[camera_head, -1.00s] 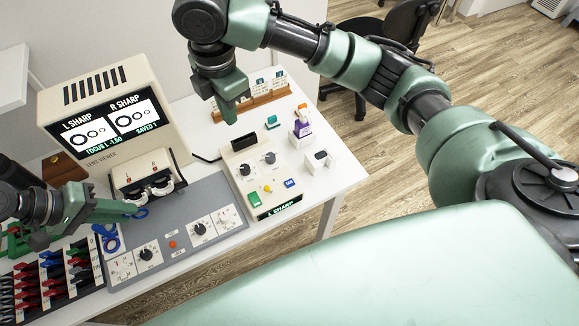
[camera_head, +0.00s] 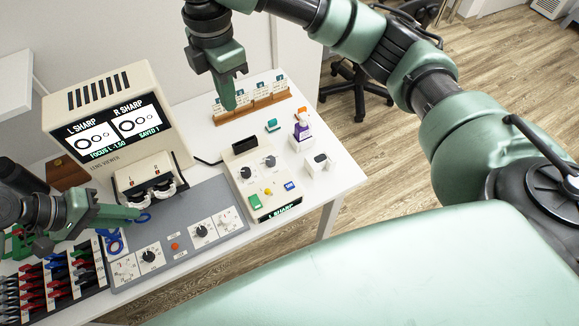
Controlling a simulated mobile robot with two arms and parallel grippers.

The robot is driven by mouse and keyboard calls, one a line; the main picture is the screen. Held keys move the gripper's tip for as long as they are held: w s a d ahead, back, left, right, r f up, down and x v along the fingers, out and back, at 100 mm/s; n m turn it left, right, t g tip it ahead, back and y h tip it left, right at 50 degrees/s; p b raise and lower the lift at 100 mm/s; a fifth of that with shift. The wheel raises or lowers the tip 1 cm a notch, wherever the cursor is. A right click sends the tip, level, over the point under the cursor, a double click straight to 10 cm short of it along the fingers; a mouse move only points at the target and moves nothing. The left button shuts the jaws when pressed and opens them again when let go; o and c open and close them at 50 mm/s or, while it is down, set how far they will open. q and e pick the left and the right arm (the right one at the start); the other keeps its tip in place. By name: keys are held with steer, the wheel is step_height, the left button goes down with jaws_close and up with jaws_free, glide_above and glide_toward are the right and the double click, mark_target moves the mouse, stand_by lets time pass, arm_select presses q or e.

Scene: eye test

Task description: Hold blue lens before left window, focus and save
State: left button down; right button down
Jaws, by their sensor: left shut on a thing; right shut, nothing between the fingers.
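My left gripper (camera_head: 134,214) is shut on a blue lens (camera_head: 144,218), a small ring showing at its fingertips. The lens is just in front of and below the left window (camera_head: 135,199), marked L, on the white two-window unit; whether it lines up with the window I cannot tell. My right gripper (camera_head: 229,105) is shut and empty, above the table behind the control box (camera_head: 262,180). The box has dials, a green button (camera_head: 254,202), a blue button (camera_head: 289,186) and a display reading L SHARP. The lens viewer screen (camera_head: 118,123) reads L SHARP, R SHARP, FOCUS L -1.50, SAVED 1.
Another blue ring lens (camera_head: 115,243) lies left of the grey dial panel (camera_head: 190,213). A rack of red, blue and black lenses (camera_head: 55,283) is at front left.

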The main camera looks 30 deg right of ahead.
arm_select(q)
steer(key=shift+s+r+p, duration=2.1)
steer(key=shift+p, duration=1.3)
